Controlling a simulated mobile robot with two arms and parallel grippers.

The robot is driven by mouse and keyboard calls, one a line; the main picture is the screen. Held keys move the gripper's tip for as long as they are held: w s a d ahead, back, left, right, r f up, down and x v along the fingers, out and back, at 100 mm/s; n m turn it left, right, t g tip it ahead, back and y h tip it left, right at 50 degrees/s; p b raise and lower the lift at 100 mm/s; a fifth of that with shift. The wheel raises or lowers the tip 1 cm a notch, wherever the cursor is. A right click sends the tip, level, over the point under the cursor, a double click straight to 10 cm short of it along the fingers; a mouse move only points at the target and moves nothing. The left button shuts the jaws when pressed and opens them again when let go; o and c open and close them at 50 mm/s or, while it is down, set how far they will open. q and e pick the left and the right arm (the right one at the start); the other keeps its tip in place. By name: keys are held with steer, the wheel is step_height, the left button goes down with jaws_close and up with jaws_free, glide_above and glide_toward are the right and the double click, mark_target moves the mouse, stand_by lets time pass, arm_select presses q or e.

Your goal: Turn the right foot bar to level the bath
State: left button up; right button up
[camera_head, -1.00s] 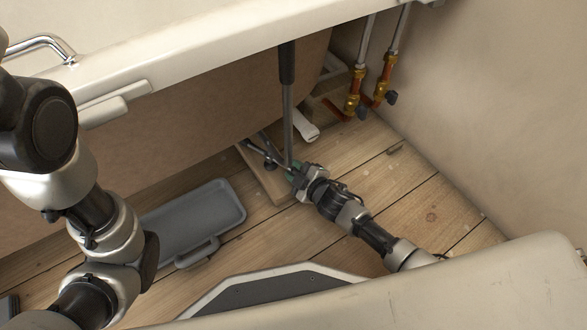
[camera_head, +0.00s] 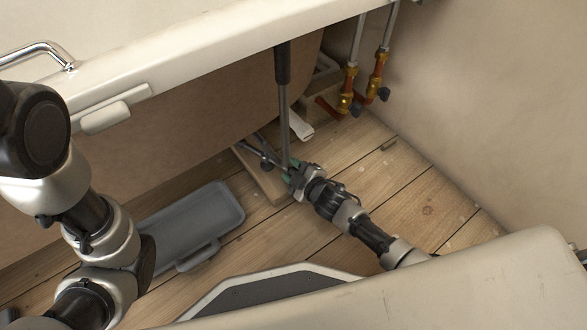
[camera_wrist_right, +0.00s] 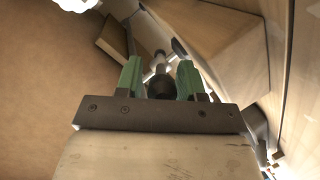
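The bath (camera_head: 180,60) runs across the top of the head view, with its brown side panel below the rim. The right foot bar (camera_head: 262,153) is a thin grey bar low under the bath, by a wooden board on the floor. My right gripper (camera_head: 289,172) is at its near end. In the right wrist view, the green fingers (camera_wrist_right: 160,84) stand close on both sides of the bar's dark round end (camera_wrist_right: 161,88), and its metal shaft runs away behind. My left arm (camera_head: 85,215) is at the left; its gripper is out of view.
A tall grey rod with a black top (camera_head: 283,65) stands right behind my right gripper. Copper pipes with valves (camera_head: 347,95) are at the right wall. A grey tray (camera_head: 195,225) lies on the wooden floor. A pale panel edge (camera_head: 480,275) fills the lower right.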

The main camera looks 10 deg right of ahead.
steer(key=shift+s+d+r+p, duration=0.1)
steer(key=shift+s+r+p, duration=0.15)
steer(key=shift+s+p, duration=0.1)
steer(key=p+v, duration=0.5)
steer(key=v, duration=0.5)
steer(key=shift+f+p, duration=0.15)
steer(key=shift+p, duration=0.25)
